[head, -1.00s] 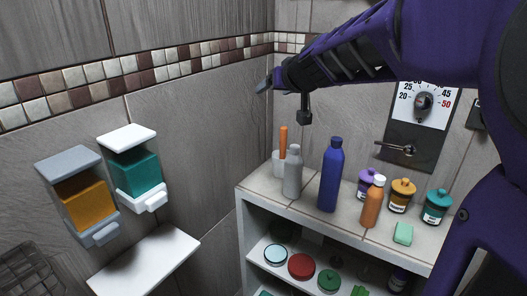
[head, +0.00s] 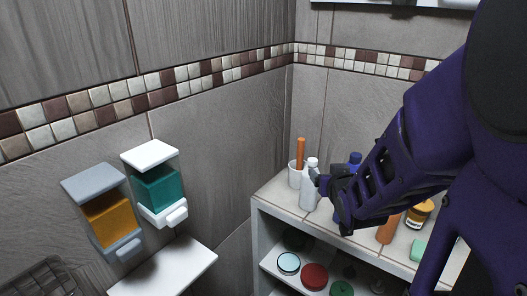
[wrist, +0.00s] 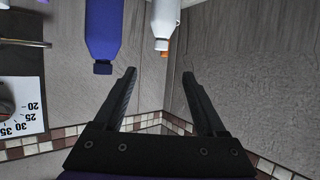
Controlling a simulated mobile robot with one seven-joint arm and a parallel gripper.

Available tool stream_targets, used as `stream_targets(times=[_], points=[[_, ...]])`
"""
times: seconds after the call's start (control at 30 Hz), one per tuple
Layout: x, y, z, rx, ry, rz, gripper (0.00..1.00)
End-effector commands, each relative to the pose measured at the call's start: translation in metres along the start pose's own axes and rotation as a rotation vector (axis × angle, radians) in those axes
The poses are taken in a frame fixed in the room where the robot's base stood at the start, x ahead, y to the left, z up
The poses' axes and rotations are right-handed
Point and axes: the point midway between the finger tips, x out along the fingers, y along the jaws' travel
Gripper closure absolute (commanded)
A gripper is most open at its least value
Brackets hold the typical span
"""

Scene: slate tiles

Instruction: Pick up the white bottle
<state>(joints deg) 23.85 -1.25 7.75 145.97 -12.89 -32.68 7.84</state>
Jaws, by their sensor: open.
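The white bottle (head: 308,194) stands upright on the top of the shelf unit, beside a white cup with an orange handle. My gripper (head: 324,184) is just right of the bottle's upper part in the head view and covers part of it. In the wrist view, which is upside down, the white bottle (wrist: 166,18) shows at the top edge, cap pointing down. The open fingers (wrist: 158,74) have nothing between them, and the cap lies beyond their tips. I cannot tell how far apart they are in depth.
A blue bottle (wrist: 103,35) stands close beside the white one; my arm mostly hides it in the head view. An orange bottle (head: 388,230), an amber jar (head: 419,214) and a green block (head: 418,249) are further right. Tiled walls meet behind.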

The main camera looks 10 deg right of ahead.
Motion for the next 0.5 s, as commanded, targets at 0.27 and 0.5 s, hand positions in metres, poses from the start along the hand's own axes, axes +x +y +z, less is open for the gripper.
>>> stream_targets(times=[0.27,0.5], points=[[0.028,-0.002,0.005,0.006,-0.002,-0.009,0.27],[0.082,-0.002,0.006,0.005,0.000,-0.009,0.27]])
